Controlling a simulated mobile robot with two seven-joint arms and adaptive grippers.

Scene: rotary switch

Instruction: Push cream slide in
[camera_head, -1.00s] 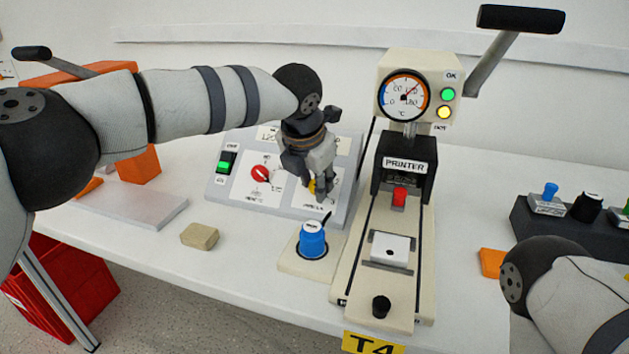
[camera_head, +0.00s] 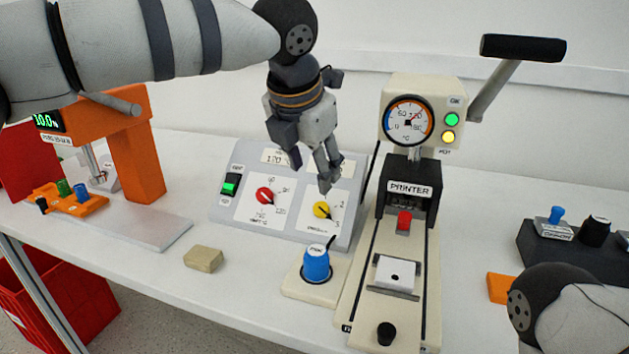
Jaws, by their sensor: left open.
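The cream slide (camera_head: 392,309) lies between dark rails at the front of the cream printer (camera_head: 409,189). It carries a white block (camera_head: 396,274) with a dark dot on top, and a black knob (camera_head: 386,333) stands at its front end. The slide sits out in front of the printer's black head. My left gripper (camera_head: 312,172) is open and empty, pointing down above the sloped control panel, just above the yellow knob (camera_head: 322,210) and apart from it. It is behind and left of the slide. Only part of my right arm shows at the lower right; its gripper is out of view.
A blue-capped pot (camera_head: 316,264) on a cream base stands close left of the slide. The printer's lever (camera_head: 497,75) rises at the upper right. A tan block (camera_head: 203,259), an orange press (camera_head: 137,160) and a dark rack (camera_head: 548,250) stand around.

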